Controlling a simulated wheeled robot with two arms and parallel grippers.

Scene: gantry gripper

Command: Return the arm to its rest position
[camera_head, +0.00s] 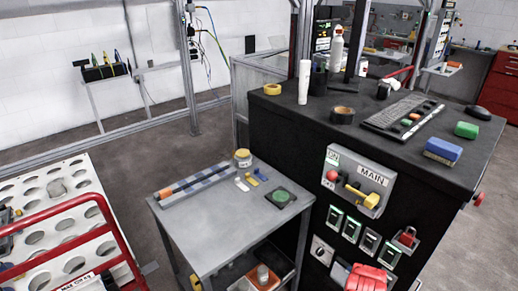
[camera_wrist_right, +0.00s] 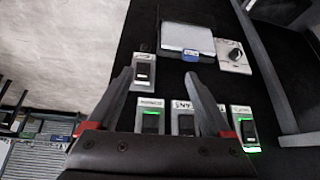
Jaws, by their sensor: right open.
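My right gripper (camera_wrist_right: 158,78) shows in the right wrist view. Its two dark fingers, with red parts at their bases, are spread apart with nothing held between them. It faces a black panel carrying several small switch modules, one of them between the fingertips (camera_wrist_right: 143,68) and others nearer the palm, partly hidden by the fingers. Whether the fingers touch the panel cannot be told. I cannot make out either gripper in the head view. My left gripper is not in view.
The black cabinet (camera_head: 285,150) carries a MAIN switch box (camera_head: 345,165), green-lit modules (camera_head: 351,229) and a rotary knob (camera_head: 321,250). A grey table (camera_head: 215,220) with small items stands beside it. A red-railed cart (camera_head: 100,200) is at left. Open floor (camera_head: 150,150) lies behind.

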